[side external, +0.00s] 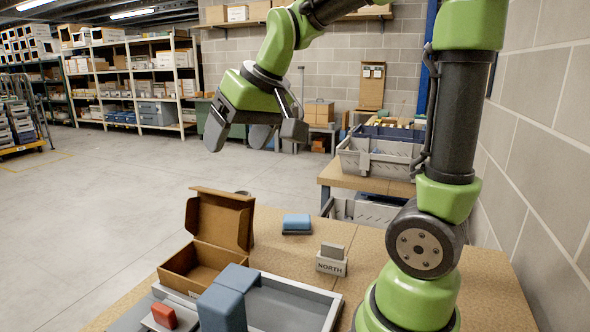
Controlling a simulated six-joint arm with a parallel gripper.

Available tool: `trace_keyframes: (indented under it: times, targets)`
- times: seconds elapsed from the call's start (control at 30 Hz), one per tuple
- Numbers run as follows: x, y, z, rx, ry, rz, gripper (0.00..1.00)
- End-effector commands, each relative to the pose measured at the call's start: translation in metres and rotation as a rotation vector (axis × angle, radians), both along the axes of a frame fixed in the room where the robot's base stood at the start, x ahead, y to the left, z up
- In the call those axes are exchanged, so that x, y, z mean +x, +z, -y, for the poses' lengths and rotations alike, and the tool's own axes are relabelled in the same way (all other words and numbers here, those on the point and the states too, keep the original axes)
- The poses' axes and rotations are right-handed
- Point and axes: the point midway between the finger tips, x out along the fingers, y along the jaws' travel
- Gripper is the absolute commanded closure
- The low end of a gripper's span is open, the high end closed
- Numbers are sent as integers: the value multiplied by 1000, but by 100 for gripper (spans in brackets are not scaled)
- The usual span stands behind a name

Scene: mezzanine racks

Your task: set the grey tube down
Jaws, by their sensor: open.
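My gripper (256,138) is open, high above the far left part of the table and well clear of everything on it. I see nothing clearly held between its fingers. I cannot pick out the grey tube for certain. A small dark rounded thing (243,193) shows just behind the cardboard box lid, mostly hidden; I cannot tell whether it is the tube.
An open cardboard box (222,217) stands on the table (390,240). Nearby are a grey tray (322,304) with blue blocks (222,308), a red block (163,315), a blue-topped block (297,222) and a NORTH holder (331,265). Some tabletop beyond the tray is bare.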

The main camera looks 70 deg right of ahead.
Motion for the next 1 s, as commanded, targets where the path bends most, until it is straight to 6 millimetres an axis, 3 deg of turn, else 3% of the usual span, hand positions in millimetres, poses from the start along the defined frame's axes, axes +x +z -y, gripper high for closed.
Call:
trace_keyframes:
  times: [0.1, 0.2, 0.4, 1.0]
  targets:
    - [-49, 9, -39, 52, 31, 51, 23]
    - [-83, 5, -59, 98, 48, 76, 23]
    - [-123, -8, -77, 156, 68, 99, 23]
    - [-130, -11, -79, 167, 68, 101, 23]
